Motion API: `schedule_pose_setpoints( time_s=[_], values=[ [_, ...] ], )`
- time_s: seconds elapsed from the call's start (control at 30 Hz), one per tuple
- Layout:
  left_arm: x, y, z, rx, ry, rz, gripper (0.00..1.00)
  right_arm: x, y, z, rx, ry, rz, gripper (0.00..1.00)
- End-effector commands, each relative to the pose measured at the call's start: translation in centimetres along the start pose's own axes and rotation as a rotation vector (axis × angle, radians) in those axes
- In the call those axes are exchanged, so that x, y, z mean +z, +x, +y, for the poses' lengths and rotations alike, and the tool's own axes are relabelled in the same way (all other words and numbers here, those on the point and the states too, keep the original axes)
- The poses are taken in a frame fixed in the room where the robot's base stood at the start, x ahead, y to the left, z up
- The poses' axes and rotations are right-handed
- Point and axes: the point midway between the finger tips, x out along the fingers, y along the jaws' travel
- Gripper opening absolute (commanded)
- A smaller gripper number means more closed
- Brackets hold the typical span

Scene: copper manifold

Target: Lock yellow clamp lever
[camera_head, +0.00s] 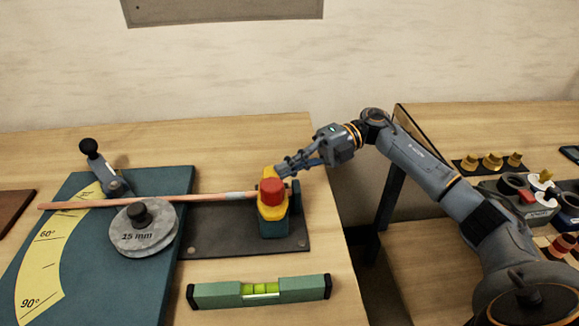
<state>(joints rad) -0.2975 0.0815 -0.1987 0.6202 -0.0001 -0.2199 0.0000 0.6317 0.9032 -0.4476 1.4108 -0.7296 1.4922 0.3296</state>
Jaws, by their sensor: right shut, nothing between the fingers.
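The yellow clamp lever (270,212) sits on a teal clamp block (273,228) with a red knob (271,191) on top. The clamp stands on a dark plate (215,240) at the right side of the left bench. A copper pipe (180,197) runs from the left into the clamp. My right gripper (281,170) is shut and empty, just behind and above the red knob. I cannot tell whether its fingertips touch the lever. My left gripper is not in view.
A bending fixture with a grey 15 mm disc (145,238) and black-knobbed handle (103,168) stands left. A green level (260,291) lies in front. A gap separates the benches; fittings (490,162) stand on the right one.

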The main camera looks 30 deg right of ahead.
Motion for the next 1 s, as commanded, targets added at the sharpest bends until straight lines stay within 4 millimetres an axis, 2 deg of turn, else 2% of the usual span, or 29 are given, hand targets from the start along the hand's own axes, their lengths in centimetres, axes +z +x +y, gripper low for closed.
schedule_pose_setpoints(
  time_s=[0.33,0.47,0.57,0.8,1.0],
  values=[
    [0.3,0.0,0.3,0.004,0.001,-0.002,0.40,0.1,0.0,0.1,0.002,-0.001,-0.002,0.00],
    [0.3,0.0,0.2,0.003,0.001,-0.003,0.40,0.1,-0.9,0.1,0.001,0.000,-0.005,0.00],
    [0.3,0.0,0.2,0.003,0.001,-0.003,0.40,0.1,-2.5,0.1,0.002,0.001,-0.006,0.00],
    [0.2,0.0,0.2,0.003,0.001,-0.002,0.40,0.0,-7.8,0.1,0.002,-0.001,-0.005,0.00],
    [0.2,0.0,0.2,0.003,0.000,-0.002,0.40,0.0,-10.9,0.1,0.002,-0.002,-0.004,0.00]
  ],
)
